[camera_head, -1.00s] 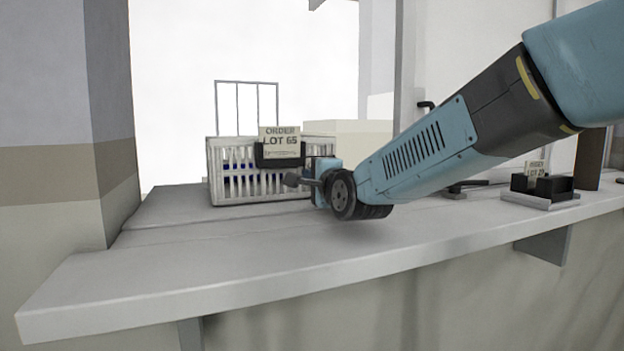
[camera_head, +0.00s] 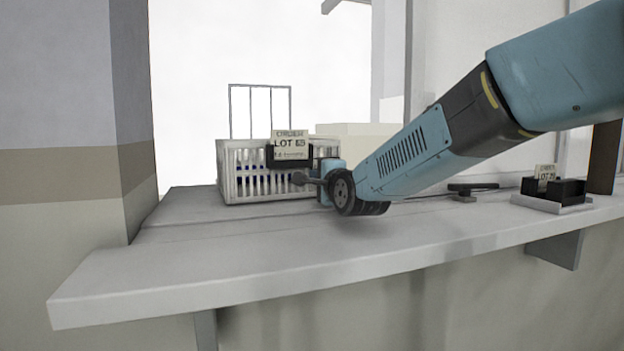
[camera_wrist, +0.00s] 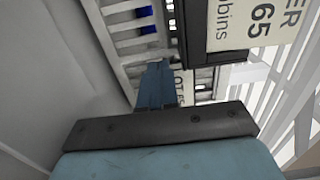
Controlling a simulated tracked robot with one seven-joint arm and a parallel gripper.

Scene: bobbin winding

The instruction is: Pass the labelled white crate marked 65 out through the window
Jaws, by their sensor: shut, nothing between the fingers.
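The white slatted crate (camera_head: 240,172) stands on the far part of the counter in the window opening, with blue things showing through its slats. A label reading "ORDER LOT 65" (camera_head: 290,146) sits in a black holder on its near side. My gripper (camera_head: 302,178) is at the crate's near face, just below the label holder, and is shut with nothing in it. In the wrist view the shut fingers (camera_wrist: 157,82) point at the crate's slatted wall (camera_wrist: 112,28) beside the black holder (camera_wrist: 194,30). I cannot tell whether they touch the wall.
The grey counter (camera_head: 200,262) runs across the window. A wall pillar (camera_head: 132,120) borders the opening at left. A pale box (camera_head: 356,136) stands behind the crate at right. A small black tray with a card (camera_head: 552,192) sits at the counter's right. The counter's front left is clear.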

